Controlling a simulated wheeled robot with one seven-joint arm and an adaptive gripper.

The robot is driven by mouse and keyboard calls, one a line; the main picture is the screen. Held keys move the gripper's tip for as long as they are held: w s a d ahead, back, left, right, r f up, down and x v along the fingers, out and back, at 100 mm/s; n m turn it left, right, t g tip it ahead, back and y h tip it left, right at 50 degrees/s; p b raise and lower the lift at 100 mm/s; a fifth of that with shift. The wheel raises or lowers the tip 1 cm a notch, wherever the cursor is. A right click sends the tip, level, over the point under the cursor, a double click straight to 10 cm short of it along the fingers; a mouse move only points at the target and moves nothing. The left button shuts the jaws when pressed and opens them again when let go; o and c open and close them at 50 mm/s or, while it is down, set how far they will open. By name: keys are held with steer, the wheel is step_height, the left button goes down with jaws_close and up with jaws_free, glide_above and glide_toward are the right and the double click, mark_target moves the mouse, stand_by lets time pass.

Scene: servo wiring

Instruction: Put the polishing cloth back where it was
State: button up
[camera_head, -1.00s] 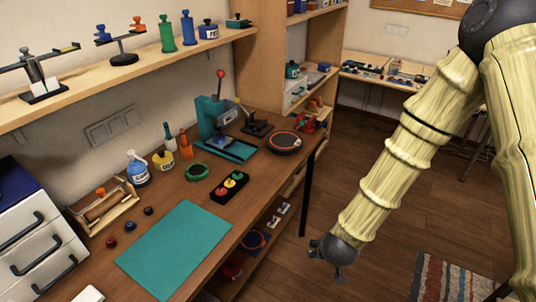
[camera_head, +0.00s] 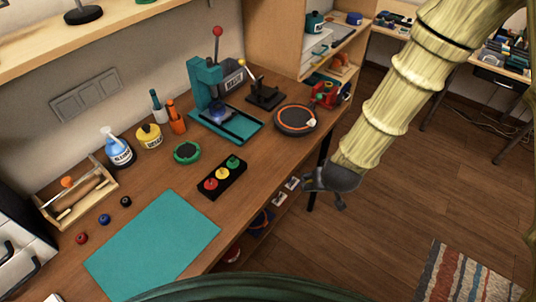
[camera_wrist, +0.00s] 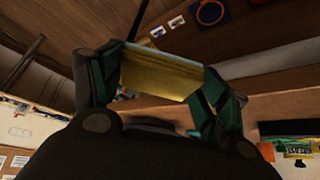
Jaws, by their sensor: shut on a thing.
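My gripper (camera_wrist: 158,76) is shut on a yellow piece with a pale blue edge, which looks like the polishing cloth (camera_wrist: 160,78), spanning the gap between the two dark green fingers in the wrist view. In the head view my gripper (camera_head: 333,184) hangs beyond the bench's right edge, in front of the lower shelf. The cloth cannot be made out there. A teal mat (camera_head: 152,245) lies flat and bare at the front of the wooden bench (camera_head: 150,190).
A teal press (camera_head: 208,88), a round dark dish (camera_head: 294,119), a three-button box (camera_head: 222,178), a green ring (camera_head: 187,152), bottles and a wooden tool tray (camera_head: 78,196) stand on the bench. Small items sit on the shelf below.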

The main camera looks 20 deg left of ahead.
steer(key=s+a+r+n+g+y+b, duration=0.1)
steer(key=s+a+r+n+y+b, duration=0.15)
steer(key=a+n, duration=0.3)
step_height(320, 180, up, 2)
steer(key=r+n+g+y+p, duration=0.1)
steer(key=n+g+p, duration=0.2)
steer(key=n, duration=0.2)
glide_above(267, 154)
steer(key=s+d, duration=0.1)
steer(key=d, duration=0.1)
steer(key=shift+s+f, duration=0.15)
steer(key=shift+f, duration=0.1)
steer(key=shift+w+a+f+p, duration=0.15)
steer(key=shift+w+a+p, duration=0.05)
steer(key=shift+w+p, duration=0.1)
steer(key=shift+f+p, duration=0.75)
steer(key=shift+f, duration=0.95)
steer(key=shift+f, duration=0.2)
steer(key=o, duration=1.2)
steer(key=shift+r, duration=0.1)
